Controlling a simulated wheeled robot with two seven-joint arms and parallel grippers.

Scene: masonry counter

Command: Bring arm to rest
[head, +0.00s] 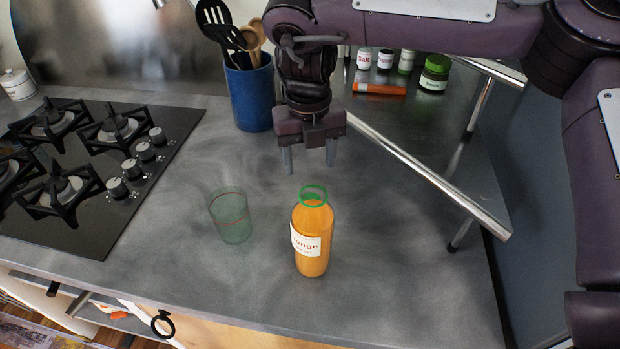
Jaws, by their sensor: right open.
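My right gripper (309,156) is open and empty. It points down above the grey counter, behind and above an orange juice bottle, with a gap between them. The orange bottle (313,240) stands upright on the counter, with a white label and a green ring at its top. A greenish clear glass (231,215) stands upright to the left of the bottle. My right arm comes in from the right across the top of the view. My left gripper is not in view.
A blue utensil holder (249,94) stands just left of my right gripper. A metal shelf rack (430,180) with spice jars (435,73) stands to the right. A black gas hob (85,165) fills the left. The front counter (400,295) is clear.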

